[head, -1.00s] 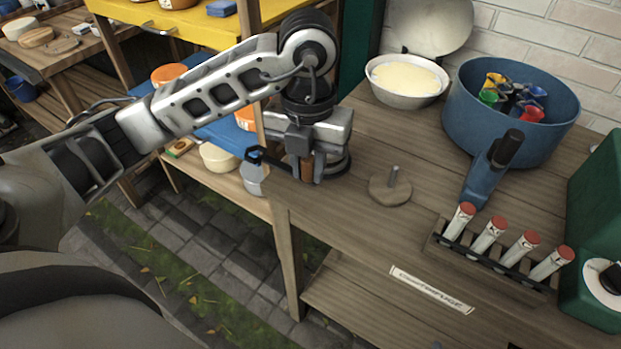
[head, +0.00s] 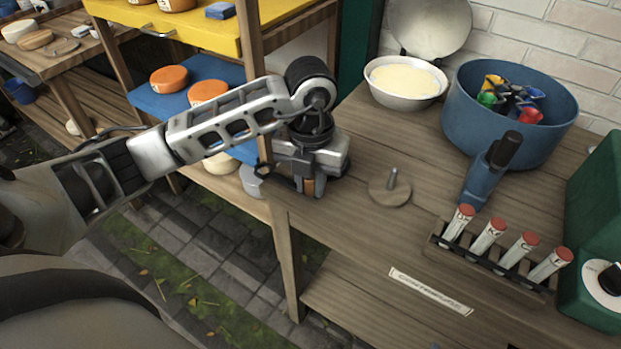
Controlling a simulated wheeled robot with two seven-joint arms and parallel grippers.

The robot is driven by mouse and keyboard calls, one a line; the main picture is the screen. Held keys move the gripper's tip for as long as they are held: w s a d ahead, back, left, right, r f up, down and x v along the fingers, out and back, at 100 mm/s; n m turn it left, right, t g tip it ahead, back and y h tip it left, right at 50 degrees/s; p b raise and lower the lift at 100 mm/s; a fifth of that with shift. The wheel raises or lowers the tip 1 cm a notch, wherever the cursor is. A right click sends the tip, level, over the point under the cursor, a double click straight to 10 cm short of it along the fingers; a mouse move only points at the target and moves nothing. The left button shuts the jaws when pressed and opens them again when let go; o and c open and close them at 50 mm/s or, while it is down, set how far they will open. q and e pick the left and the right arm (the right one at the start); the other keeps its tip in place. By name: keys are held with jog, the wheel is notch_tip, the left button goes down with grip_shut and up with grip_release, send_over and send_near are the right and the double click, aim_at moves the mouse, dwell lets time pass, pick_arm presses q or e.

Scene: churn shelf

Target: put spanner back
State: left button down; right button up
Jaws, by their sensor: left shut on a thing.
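My left gripper (head: 312,187) points down over the left edge of the wooden bench. It is shut on a dark spanner (head: 264,171), whose hooked end sticks out to the left of the fingers. The rest of the spanner is hidden by the gripper. A round wooden base with an upright metal peg (head: 393,179) stands on the bench to the right of the gripper, apart from it. My right gripper is not in view.
A rack of red-capped tubes (head: 490,262), a blue tool with a black handle (head: 484,180), a blue tub (head: 462,115) and a bowl (head: 381,94) stand on the bench. A yellow shelf (head: 190,31) and a blue shelf (head: 170,102) are at left. Bench space around the peg is clear.

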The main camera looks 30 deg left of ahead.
pick_arm(q)
jog(key=c, duration=1.3)
grip_release()
jog(key=shift+o, duration=0.2)
jog(key=shift+r, duration=0.2)
notch_tip(320, 180, up, 10)
jog(key=shift+r+p, duration=0.25)
jog(key=shift+p, duration=0.25)
jog(key=shift+r, duration=0.75)
